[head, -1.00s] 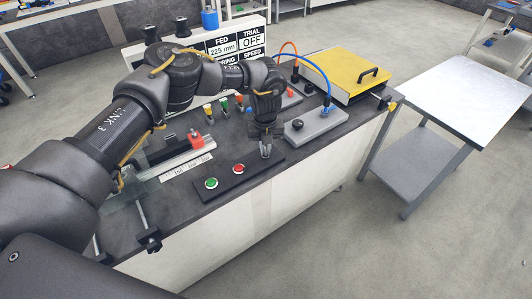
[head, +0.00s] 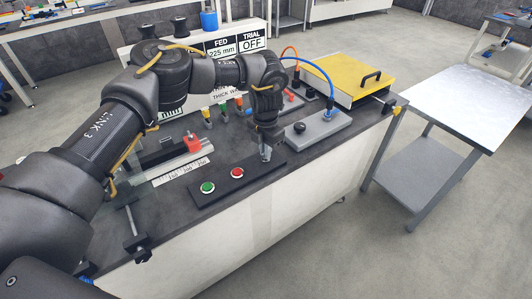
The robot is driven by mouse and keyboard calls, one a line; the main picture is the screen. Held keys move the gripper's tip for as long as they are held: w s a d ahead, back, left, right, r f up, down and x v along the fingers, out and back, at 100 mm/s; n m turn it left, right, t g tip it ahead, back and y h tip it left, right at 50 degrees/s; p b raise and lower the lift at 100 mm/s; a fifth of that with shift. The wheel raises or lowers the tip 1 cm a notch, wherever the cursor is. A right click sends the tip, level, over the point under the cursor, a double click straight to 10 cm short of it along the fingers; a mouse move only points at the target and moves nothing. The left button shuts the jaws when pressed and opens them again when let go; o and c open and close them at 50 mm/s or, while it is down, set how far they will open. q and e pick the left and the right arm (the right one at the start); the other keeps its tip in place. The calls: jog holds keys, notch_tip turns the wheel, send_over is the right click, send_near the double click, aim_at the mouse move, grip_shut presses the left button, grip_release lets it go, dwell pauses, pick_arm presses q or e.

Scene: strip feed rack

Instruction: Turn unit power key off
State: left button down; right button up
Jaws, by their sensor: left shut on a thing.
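A black control panel (head: 220,189) lies along the front edge of the bench, with a green button (head: 207,188) and a red button (head: 237,173). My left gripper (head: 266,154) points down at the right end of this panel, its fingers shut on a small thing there. That thing is at the place of the power key, but the fingers hide it, so I cannot tell which way the key is turned. The display board (head: 236,45) behind reads "FED 225 mm" and "TRIAL OFF". My right gripper is not in view.
A grey block with a black knob (head: 299,127) and blue hose stands just right of my gripper. A yellow lidded box (head: 350,85) is at the bench's right end. A white-topped side table (head: 465,105) stands right.

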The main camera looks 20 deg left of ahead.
pick_arm(q)
jog(key=shift+m, duration=1.1)
jog(key=shift+b, duration=0.3)
jog(key=c, duration=1.6)
grip_release()
jog(key=shift+o, duration=0.2)
notch_tip(320, 180, up, 11)
jog(key=b, duration=0.1)
jog(key=shift+b, duration=0.3)
jog(key=shift+d+f, duration=0.1)
